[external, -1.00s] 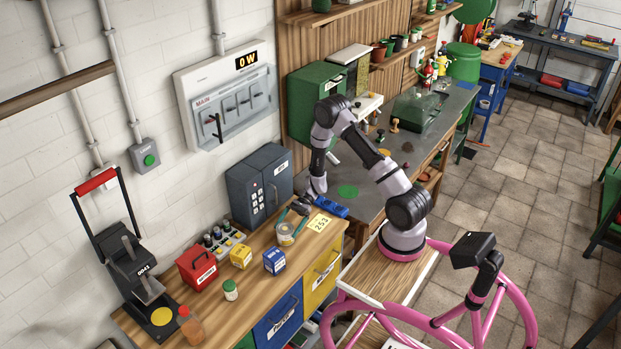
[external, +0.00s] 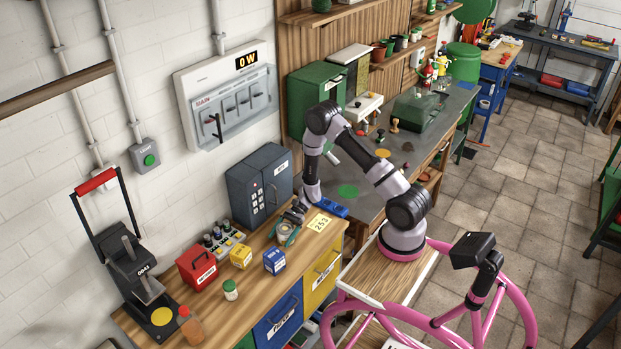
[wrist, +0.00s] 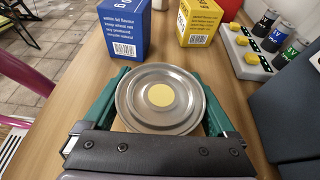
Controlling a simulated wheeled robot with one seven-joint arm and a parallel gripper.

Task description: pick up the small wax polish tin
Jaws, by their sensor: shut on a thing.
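The wax polish tin (wrist: 135,97) is a round silver tin with a pale yellow dot in the middle of its lid. It sits between the two green fingers of my gripper (wrist: 160,108) in the wrist view, and the fingers are shut on its sides. In the external view my gripper (external: 287,232) is low over the wooden bench, in front of the dark grey safe. The tin is mostly covered by the fingers there. I cannot tell whether it touches the bench top.
A blue box (wrist: 125,28) and a yellow box (wrist: 200,22) stand just beyond the tin. The dark safe (external: 260,185) is close beside my gripper. A yellow 253 note (external: 319,223) lies near it. A red box (external: 197,267) stands further left.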

